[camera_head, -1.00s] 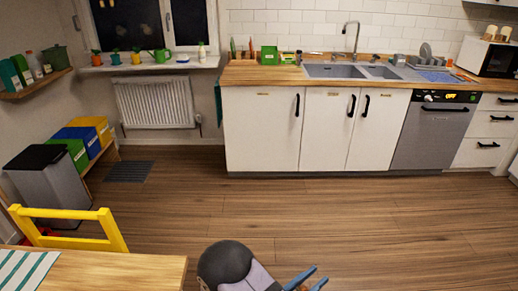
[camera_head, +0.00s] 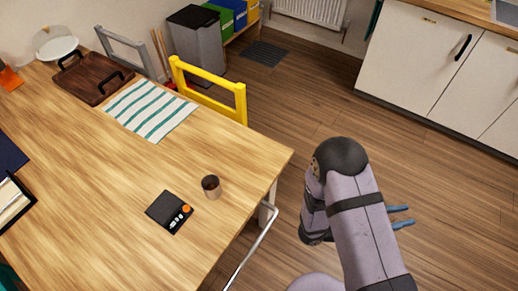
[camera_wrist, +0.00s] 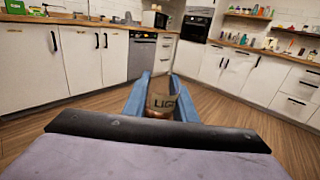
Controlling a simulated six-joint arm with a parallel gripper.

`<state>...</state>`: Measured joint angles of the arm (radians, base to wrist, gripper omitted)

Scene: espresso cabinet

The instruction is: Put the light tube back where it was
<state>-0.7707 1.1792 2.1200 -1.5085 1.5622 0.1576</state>
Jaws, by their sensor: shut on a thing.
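My gripper (camera_head: 402,216) is at the right of the head view, out over the wooden floor and apart from the table. The tube's lower part is partly hidden by the wrist. In the head view I cannot make out the tube between the fingers. A small brown cup-like cylinder (camera_head: 211,187) stands on the wooden table (camera_head: 110,190), beside a black scale (camera_head: 168,212) with an orange spot.
A striped cloth (camera_head: 150,110), a dark tray (camera_head: 90,78) and a white round stand (camera_head: 55,43) are on the table. A yellow chair (camera_head: 209,98) stands at its far edge. White cabinets (camera_head: 425,50) are at the back right. Open floor lies between.

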